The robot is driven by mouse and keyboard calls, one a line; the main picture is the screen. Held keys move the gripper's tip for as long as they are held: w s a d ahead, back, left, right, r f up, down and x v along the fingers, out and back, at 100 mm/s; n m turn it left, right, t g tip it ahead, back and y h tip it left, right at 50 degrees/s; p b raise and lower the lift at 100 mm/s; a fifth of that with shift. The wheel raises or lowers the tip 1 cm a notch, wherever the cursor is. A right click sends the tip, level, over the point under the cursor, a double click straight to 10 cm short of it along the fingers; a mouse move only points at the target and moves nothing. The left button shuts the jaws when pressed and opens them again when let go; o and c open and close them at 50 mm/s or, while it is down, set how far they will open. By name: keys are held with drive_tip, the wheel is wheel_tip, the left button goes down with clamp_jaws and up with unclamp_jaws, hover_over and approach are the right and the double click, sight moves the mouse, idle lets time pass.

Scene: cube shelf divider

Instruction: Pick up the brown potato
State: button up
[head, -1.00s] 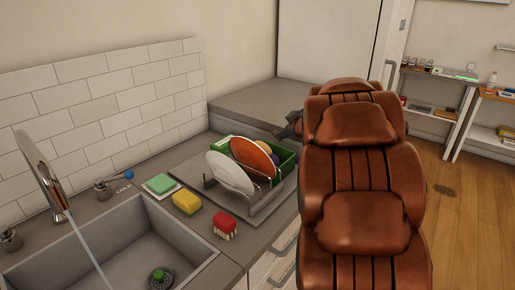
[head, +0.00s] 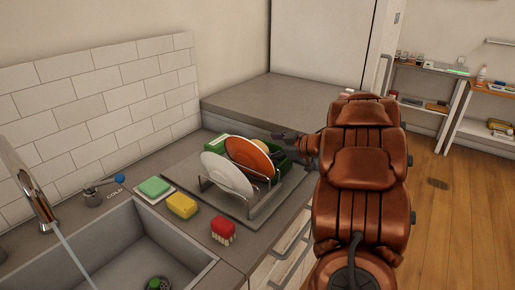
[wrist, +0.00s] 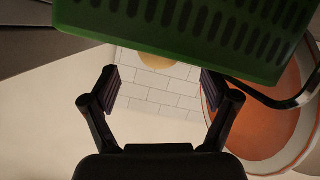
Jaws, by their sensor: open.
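I cannot make out a brown potato for certain in either view. A green slotted crate (head: 285,166) stands behind the dish rack, partly hidden by the plates and my arm. In the wrist view the crate (wrist: 190,30) spans the top, close to my gripper. A rounded tan-yellow thing (wrist: 157,62) shows just below its edge, between my fingers; I cannot tell what it is. My gripper (head: 284,136) is beside and slightly above the crate in the head view. In the wrist view my gripper (wrist: 158,90) is open, with nothing between its fingers.
A wire rack (head: 243,211) holds a white plate (head: 227,174) and an orange plate (head: 243,153), close to the crate. Sponges (head: 182,205) and a red-and-white item (head: 223,230) lie by the sink (head: 120,245). The grey surface (head: 270,97) behind is clear.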

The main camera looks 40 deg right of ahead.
sight(265, 146)
drive_tip(key=shift+p+x, duration=0.45)
drive_tip(key=shift+x, duration=2.15)
drive_tip(key=shift+d+f, duration=0.15)
drive_tip(key=shift+d, duration=0.05)
drive_tip(key=c, duration=1.4)
drive_tip(key=shift+c, duration=0.2)
